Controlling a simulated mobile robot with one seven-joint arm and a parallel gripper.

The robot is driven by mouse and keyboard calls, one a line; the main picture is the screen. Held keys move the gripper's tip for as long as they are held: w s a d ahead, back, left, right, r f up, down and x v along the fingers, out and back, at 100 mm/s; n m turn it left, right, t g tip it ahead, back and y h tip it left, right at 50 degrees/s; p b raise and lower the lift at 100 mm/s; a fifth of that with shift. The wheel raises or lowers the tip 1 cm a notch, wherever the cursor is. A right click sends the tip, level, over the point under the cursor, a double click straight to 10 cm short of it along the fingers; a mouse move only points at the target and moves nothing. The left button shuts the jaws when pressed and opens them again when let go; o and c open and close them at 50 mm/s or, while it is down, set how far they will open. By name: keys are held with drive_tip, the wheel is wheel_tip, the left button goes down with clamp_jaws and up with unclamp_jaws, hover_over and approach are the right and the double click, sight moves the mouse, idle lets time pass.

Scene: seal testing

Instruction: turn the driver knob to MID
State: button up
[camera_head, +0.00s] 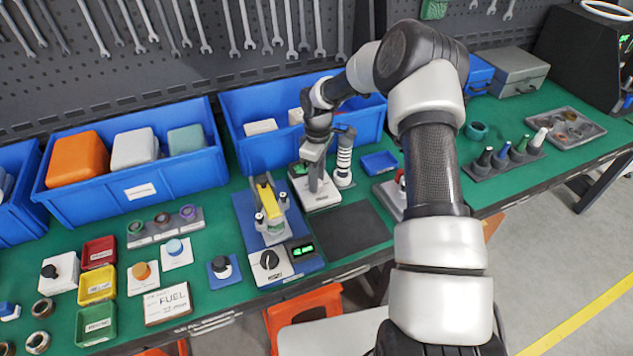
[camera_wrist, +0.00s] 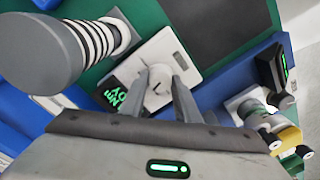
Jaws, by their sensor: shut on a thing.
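My gripper (camera_wrist: 163,92) points down in the wrist view, with a finger on either side of a pale knob (camera_wrist: 157,91). It is shut on this knob, which I take to be the driver knob. The knob stands on a white base plate (camera_wrist: 173,50) with a dark display showing green text (camera_wrist: 122,98). I cannot read its setting, and no MID mark is clear. In the head view my gripper (camera_head: 316,188) is down at the same white base (camera_head: 322,202); the fingers and arm hide most of the knob.
A column with black and white rings (camera_head: 343,160) stands close beside the base. A blue fixture with a yellow clamp (camera_head: 268,196), a black knob (camera_head: 270,259) and a green display (camera_head: 301,249) is to the left. A dark mat (camera_head: 345,228) lies in front. Blue bins (camera_head: 240,150) stand behind.

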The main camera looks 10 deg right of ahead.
drive_tip(key=m+b, duration=0.2)
drive_tip(key=m, duration=0.3)
drive_tip(key=shift+f+m, duration=0.1)
drive_tip(key=shift+m, duration=0.2)
drive_tip(key=shift+m+b, duration=0.95)
drive_tip(key=shift+m, duration=1.25)
drive_tip(key=o, duration=1.1)
drive_tip(key=shift+c, duration=0.2)
wheel_tip(320, 180, up, 18)
drive_tip(key=shift+d+f+p, duration=0.2)
drive_tip(key=shift+d+p, duration=0.2)
